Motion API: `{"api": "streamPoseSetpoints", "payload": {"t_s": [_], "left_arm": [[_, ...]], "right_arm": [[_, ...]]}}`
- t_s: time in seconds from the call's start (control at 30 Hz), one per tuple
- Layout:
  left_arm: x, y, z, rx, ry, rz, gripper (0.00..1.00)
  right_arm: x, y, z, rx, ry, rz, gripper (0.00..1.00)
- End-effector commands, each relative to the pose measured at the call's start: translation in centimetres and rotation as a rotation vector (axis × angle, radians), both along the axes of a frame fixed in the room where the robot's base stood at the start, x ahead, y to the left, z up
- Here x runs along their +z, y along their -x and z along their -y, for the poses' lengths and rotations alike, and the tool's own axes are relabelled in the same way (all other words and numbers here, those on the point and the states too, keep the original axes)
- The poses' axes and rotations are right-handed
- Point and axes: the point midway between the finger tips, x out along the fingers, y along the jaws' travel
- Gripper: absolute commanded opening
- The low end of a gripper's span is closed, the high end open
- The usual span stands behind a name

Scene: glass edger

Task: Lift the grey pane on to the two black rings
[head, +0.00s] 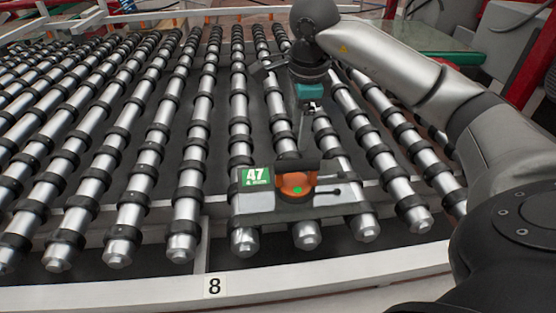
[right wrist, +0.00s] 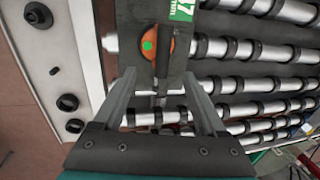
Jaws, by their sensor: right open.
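The grey pane (head: 285,213) lies on the near ends of the rollers, and shows in the right wrist view (right wrist: 132,30). It carries a green label marked 47 (head: 257,178) and an orange suction cup with a black bar handle (head: 297,165). My right gripper (head: 303,140) is above and behind the handle, its jaws open and empty. In the right wrist view its two fingers (right wrist: 157,82) point toward the handle, which is beyond the fingertips. My left gripper is out of view.
Rows of steel rollers (head: 150,150) with black bands fill the table around the pane. A green sheet (head: 440,45) and red posts stand at the back right.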

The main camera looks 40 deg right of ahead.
Motion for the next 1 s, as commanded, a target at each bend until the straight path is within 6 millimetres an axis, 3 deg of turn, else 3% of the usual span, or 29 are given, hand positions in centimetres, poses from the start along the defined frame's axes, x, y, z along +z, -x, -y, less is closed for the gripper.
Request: {"api": "streamPoseSetpoints", "payload": {"t_s": [0.17,0.5,0.77,1.0], "left_arm": [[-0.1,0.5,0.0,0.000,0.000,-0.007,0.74],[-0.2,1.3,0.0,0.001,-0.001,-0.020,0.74],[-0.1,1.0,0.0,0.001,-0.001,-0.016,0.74],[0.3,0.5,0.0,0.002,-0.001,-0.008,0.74]], "right_arm": [[-1.9,-0.2,0.4,-0.001,0.010,-0.005,0.74],[-8.5,-1.4,1.0,0.000,0.006,-0.003,0.74],[-10.2,-1.8,1.2,-0.001,0.007,-0.002,0.74],[-13.4,-2.7,1.9,-0.002,0.005,-0.003,0.74]]}}
